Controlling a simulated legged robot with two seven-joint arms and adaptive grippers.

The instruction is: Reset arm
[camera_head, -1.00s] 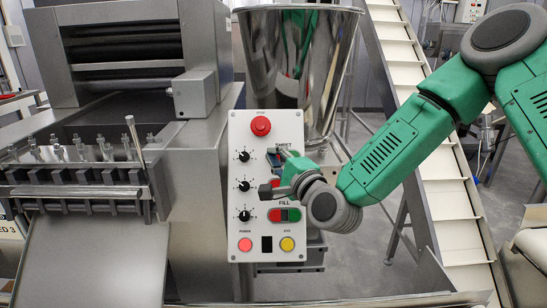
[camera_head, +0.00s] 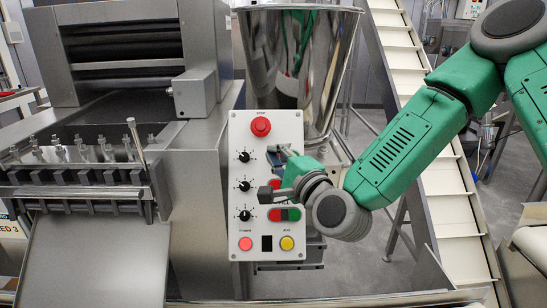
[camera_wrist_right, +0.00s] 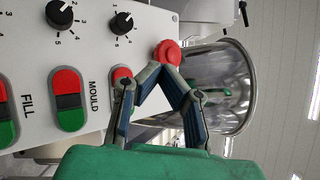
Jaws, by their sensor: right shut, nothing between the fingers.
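My right gripper (camera_head: 272,172) is in front of the white control panel (camera_head: 240,215), in the head view. Its fingers cover part of the right column of buttons. In the right wrist view the two fingertips of this gripper (camera_wrist_right: 160,70) come together with nothing between them. The red stop button (camera_head: 260,126) shows above the gripper in the head view; in the wrist view the stop button (camera_wrist_right: 168,50) lies just behind the fingertips. I cannot tell whether the fingers touch the panel. My left gripper is not in view.
A steel hopper (camera_head: 300,65) stands behind the panel. A grey pasta machine (camera_head: 200,190) fills the left side. A white slatted conveyor (camera_head: 445,200) rises behind my right arm. Three black knobs, including the lowest knob (camera_head: 245,215), line the panel's left column.

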